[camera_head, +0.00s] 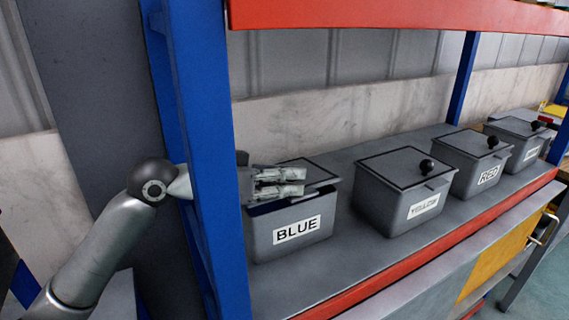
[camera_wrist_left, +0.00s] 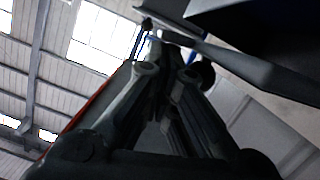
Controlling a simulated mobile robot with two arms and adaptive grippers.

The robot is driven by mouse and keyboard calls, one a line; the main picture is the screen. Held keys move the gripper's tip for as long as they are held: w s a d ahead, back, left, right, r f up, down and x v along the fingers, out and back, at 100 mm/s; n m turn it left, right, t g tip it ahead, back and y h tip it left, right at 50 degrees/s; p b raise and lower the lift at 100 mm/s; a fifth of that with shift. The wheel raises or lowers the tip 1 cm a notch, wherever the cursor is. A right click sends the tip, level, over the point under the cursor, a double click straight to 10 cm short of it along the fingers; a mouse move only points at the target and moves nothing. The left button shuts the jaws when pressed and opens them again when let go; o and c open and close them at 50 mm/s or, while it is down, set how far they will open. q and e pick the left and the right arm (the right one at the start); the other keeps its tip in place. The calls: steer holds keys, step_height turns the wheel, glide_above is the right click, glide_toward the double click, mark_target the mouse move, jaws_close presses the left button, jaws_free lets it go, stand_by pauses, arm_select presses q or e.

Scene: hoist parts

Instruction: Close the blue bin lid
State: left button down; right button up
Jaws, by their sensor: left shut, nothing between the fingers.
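The blue bin (camera_head: 262,246) is a grey box labelled BLUE, at the left end of the shelf. Its grey, dark-edged lid (camera_head: 309,166) sits slightly raised, with a dark gap under its front edge. My left gripper (camera_head: 302,182) is shut and empty, reaching in from the left past the blue post at the height of the lid. It covers the lid's left front part, and I cannot tell whether it touches it. In the left wrist view, the closed fingers (camera_wrist_left: 170,55) point at a dark flat edge, possibly the lid or bin. My right gripper is not in view.
A bin labelled YELLOW (camera_head: 381,206), a RED bin (camera_head: 468,178) and another bin (camera_head: 527,152) stand to the right with lids closed. A blue post (camera_head: 207,150) stands just left of the blue bin, beside my arm. A red beam (camera_head: 400,14) runs above.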

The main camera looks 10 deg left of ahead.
mark_target(292, 198)
arm_select(q)
steer(key=shift+s+d+f, duration=0.1)
steer(key=shift+s+f, duration=0.05)
steer(key=shift+f, duration=0.5)
steer(key=shift+s+d+f, duration=0.1)
steer(key=shift+s+f, duration=0.05)
steer(key=shift+f, duration=0.5)
steer(key=shift+f, duration=0.15)
